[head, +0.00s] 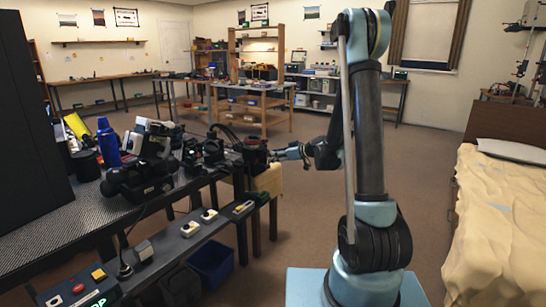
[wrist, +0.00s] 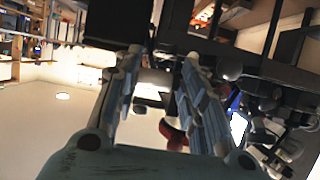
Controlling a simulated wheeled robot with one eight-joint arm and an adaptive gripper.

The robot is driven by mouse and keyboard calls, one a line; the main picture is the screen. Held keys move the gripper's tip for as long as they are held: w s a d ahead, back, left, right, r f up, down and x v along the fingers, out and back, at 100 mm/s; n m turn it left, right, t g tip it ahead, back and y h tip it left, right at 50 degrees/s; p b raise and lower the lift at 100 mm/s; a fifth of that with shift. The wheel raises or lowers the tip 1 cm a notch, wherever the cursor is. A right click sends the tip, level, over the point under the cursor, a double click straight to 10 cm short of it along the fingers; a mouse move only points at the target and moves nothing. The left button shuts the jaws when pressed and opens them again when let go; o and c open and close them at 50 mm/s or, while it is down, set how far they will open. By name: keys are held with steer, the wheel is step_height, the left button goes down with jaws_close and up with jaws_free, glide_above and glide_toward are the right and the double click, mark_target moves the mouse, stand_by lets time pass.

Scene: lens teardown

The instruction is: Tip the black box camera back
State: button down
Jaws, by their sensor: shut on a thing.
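The black box camera (head: 254,150) is at the far right end of the dark bench, small in the head view. A dark block, likely the same camera (wrist: 118,22), fills part of the top of the wrist view at the fingertips. My gripper (head: 277,154) reaches it from the right and is shut on it. In the wrist view, the two jointed fingers of my gripper (wrist: 165,62) stand apart with the block at their tips. The exact contact is partly hidden, and I cannot tell how far the camera is tilted.
The dark bench (head: 50,222) holds several black cameras (head: 140,180) and a blue bottle (head: 108,142) left of my gripper. A lower shelf carries small switch boxes (head: 190,229). A blue bin (head: 211,262) is below. A bed (head: 500,220) stands at right; open floor lies between.

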steer(key=shift+w+d+f, duration=0.25)
steer(key=shift+d+f, duration=0.05)
steer(key=shift+d, duration=0.05)
steer(key=shift+w+f, duration=0.1)
steer(key=c, duration=1.4)
jaws_free()
steer(key=shift+a, duration=0.1)
steer(key=shift+c, duration=0.2)
steer(key=shift+o, duration=1.4)
steer(key=shift+w+f, duration=0.15)
steer(key=shift+f, duration=0.05)
steer(key=shift+a, duration=0.2)
steer(key=shift+s, duration=0.25)
steer(key=v, duration=1.2)
